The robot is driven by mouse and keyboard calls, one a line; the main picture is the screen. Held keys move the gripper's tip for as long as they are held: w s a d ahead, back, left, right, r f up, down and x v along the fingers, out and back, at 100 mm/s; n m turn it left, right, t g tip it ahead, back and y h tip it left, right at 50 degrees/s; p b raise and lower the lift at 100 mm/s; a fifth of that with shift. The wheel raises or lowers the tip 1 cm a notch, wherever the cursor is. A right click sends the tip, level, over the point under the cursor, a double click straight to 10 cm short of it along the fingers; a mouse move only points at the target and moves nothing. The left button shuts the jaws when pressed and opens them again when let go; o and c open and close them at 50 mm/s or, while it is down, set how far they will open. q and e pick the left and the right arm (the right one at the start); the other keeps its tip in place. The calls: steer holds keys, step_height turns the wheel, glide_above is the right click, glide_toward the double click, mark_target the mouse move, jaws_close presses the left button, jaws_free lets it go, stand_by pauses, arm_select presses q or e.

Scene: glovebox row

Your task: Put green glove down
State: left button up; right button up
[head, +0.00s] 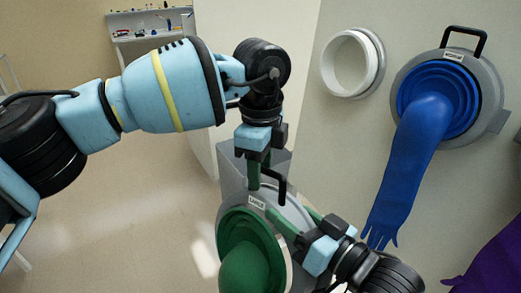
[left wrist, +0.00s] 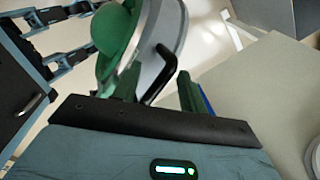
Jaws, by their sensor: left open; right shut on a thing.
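The green glove (head: 245,268) hangs from a grey ring plate (head: 292,212) labelled "LARGE", with a black handle (head: 281,187) at its top. My right gripper (head: 288,213), with green fingers, is shut at the plate's right side near the rim; the exact contact is hard to see. My left gripper (head: 262,184) is open just above the plate, at the handle. In the left wrist view the handle (left wrist: 156,76) shows between the open green fingers, and the glove (left wrist: 112,30) and plate (left wrist: 160,38) lie beyond. The glove's lower part is out of view.
A blue glove (head: 415,150) hangs from a grey ring plate (head: 490,85) on the pale wall, beside an empty white port (head: 347,65). A purple glove (head: 492,265) shows at the right edge. A grey panel (head: 232,165) stands behind the plate. Floor at left is clear.

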arm_select(q)
steer(key=shift+f, duration=0.35)
arm_select(e)
steer(key=shift+r, duration=0.1)
arm_select(q)
steer(key=shift+c, duration=0.2)
jaws_close()
steer(key=shift+r, duration=0.1)
arm_select(e)
steer(key=o, duration=1.5)
step_height(320, 180, up, 10)
steer(key=shift+d, duration=0.1)
